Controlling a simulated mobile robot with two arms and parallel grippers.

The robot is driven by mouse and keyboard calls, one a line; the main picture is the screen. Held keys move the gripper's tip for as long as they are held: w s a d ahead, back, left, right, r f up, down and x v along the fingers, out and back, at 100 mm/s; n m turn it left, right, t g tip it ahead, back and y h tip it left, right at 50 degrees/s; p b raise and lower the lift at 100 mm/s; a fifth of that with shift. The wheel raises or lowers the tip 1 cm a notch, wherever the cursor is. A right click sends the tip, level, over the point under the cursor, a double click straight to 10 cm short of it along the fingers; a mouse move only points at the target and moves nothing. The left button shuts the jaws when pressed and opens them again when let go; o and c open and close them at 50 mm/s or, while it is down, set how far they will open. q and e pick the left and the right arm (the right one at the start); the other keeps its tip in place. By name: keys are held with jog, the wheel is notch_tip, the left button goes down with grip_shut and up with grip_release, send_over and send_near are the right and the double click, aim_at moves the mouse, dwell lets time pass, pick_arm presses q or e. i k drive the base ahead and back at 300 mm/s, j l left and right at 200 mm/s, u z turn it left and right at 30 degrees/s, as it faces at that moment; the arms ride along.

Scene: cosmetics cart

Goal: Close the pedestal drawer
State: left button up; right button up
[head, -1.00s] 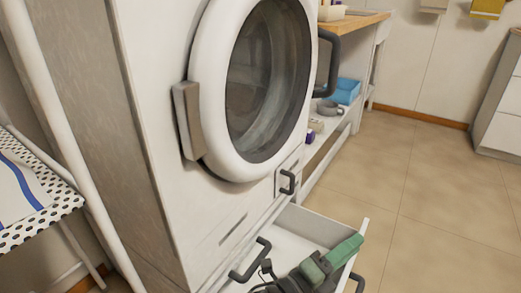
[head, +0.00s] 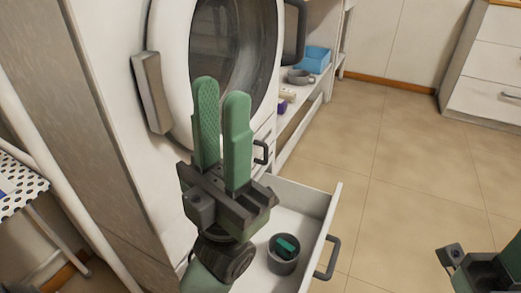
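The pedestal drawer (head: 316,212) under the white washing machine (head: 120,150) stands open. Its dark handle (head: 328,258) is on the front panel at the right. A grey cup (head: 284,262) with a green item inside sits in the drawer. My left gripper (head: 222,95) points upward in front of the round door, left of the drawer front and apart from the handle. Its green fingers have a narrow gap with nothing between them, and its wrist hides part of the drawer. My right gripper (head: 480,268) is partly in view at the lower right corner; its fingers cannot be made out.
A shelf unit with a blue bin (head: 313,60) and a grey mug (head: 300,76) stands behind the machine. A white cabinet (head: 490,75) is at the upper right. A polka-dot board (head: 18,185) is at the left. The tiled floor (head: 400,170) right of the drawer is clear.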

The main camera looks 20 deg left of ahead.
aim_at(306, 213)
jog(key=l+u, duration=0.4)
jog(key=l, duration=0.15)
jog(key=l+u, duration=0.15)
jog(key=u, duration=0.5)
